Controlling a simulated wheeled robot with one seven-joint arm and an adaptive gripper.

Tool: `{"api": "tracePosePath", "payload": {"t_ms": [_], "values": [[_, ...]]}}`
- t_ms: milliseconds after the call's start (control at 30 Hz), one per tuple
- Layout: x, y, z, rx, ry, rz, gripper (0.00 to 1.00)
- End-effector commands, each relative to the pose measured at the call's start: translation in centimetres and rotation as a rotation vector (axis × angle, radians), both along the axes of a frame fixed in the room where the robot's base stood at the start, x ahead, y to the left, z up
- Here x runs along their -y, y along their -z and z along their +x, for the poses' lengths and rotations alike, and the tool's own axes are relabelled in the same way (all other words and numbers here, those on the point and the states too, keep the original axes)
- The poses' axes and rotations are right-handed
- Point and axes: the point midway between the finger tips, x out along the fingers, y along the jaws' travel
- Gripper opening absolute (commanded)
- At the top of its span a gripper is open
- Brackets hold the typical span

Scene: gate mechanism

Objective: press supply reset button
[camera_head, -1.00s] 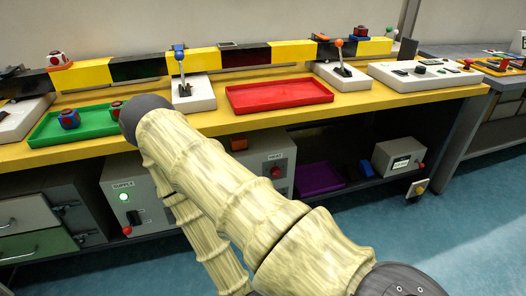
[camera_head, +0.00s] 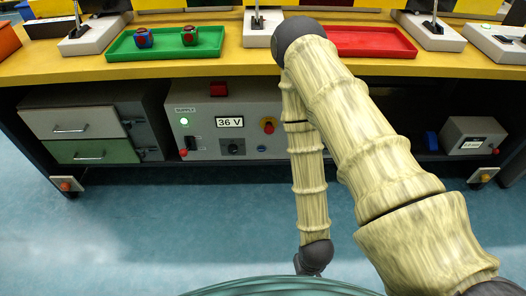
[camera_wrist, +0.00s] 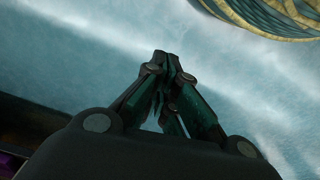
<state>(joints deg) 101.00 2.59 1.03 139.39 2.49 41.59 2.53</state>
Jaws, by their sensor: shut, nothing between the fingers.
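The supply unit (camera_head: 206,138) is a grey box on the lower shelf, labelled SUPPLY. No reset label is readable, so I cannot tell which control is the reset button. My arm covers the box's right side. My gripper (camera_wrist: 165,62) is shut and empty over the blue floor in the wrist view, apart from the unit. In the head view its fingers are not clear.
The yellow bench top (camera_head: 236,66) overhangs the shelf and carries a green tray (camera_head: 122,48) and a red tray (camera_head: 400,42). A drawer cabinet (camera_head: 75,122) stands left of the unit. A small grey box (camera_head: 470,134) is at right. Floor in front is clear.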

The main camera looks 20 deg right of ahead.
Motion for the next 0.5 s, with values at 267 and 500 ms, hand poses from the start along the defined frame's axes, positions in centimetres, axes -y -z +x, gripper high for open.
{"api": "tracePosePath", "payload": {"t_ms": [267,500], "values": [[-1.4,4.6,12.9,0.303,0.436,-0.005,0.0],[-1.7,4.9,25.4,0.625,0.949,0.059,0.0]]}}
